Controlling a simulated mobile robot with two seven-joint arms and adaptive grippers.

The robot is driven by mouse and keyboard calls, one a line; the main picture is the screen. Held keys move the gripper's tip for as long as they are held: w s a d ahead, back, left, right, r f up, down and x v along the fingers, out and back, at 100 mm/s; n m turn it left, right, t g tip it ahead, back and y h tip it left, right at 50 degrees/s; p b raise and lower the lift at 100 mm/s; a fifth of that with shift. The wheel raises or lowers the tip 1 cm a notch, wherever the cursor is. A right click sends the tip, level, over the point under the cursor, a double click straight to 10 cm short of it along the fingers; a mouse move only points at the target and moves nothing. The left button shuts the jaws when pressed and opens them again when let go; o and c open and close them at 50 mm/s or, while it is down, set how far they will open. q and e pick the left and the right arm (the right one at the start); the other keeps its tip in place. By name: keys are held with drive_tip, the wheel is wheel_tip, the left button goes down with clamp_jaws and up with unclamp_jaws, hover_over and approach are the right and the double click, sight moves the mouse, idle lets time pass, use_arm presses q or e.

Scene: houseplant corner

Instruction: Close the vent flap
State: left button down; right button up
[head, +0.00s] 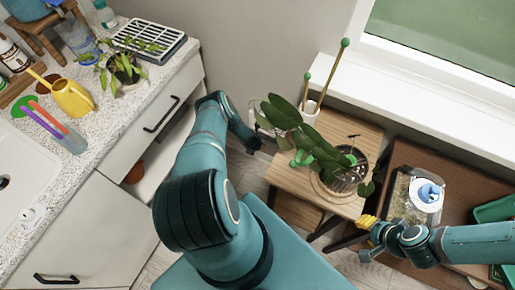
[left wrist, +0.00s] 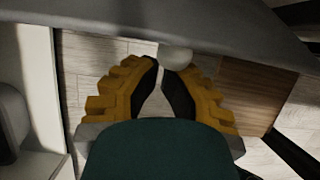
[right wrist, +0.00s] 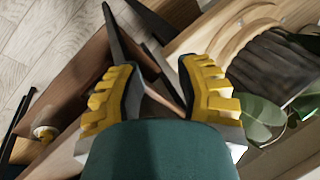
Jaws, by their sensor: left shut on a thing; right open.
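A glass case (head: 402,190) stands on the brown table at the right in the head view. On its top is a pale round part with a blue piece (head: 430,193); I cannot tell whether this is the vent flap or how far it is open. My right gripper (head: 367,222) is just left of the case, low by the table edge. In the right wrist view its yellow fingers (right wrist: 155,82) are apart with nothing between them. My left gripper (left wrist: 170,72) is shut on a small whitish rounded thing (left wrist: 176,57), mostly hidden beyond the fingertips.
A wooden stand (head: 345,205) holds a leafy plant (head: 315,145) and a white pot of stakes (head: 309,113), between my grippers. A dark green tray (head: 493,210) lies at the far right. The counter at left holds a yellow watering can (head: 72,97) and a seed tray (head: 150,40).

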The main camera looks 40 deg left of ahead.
use_arm(q)
drive_tip(key=w+r, duration=0.1)
drive_tip(key=w+a+r, duration=0.1)
drive_tip(key=r, duration=0.1)
drive_tip(key=shift+w+b, duration=0.3)
drive_tip(key=shift+b, duration=0.1)
drive_tip(key=shift+w+a+r+b, duration=0.2)
drive_tip(key=shift+w+r+b, duration=0.3)
drive_tip(key=shift+w, duration=0.2)
drive_tip(key=shift+w+a+r+b, duration=0.15)
drive_tip(key=shift+w+r+b, duration=0.2)
drive_tip(key=shift+w+b, duration=0.25)
drive_tip(key=shift+w+a+r, duration=0.1)
drive_tip(key=shift+w+r, duration=0.05)
drive_tip(key=shift+w, duration=0.15)
drive_tip(key=shift+w+r, duration=0.1)
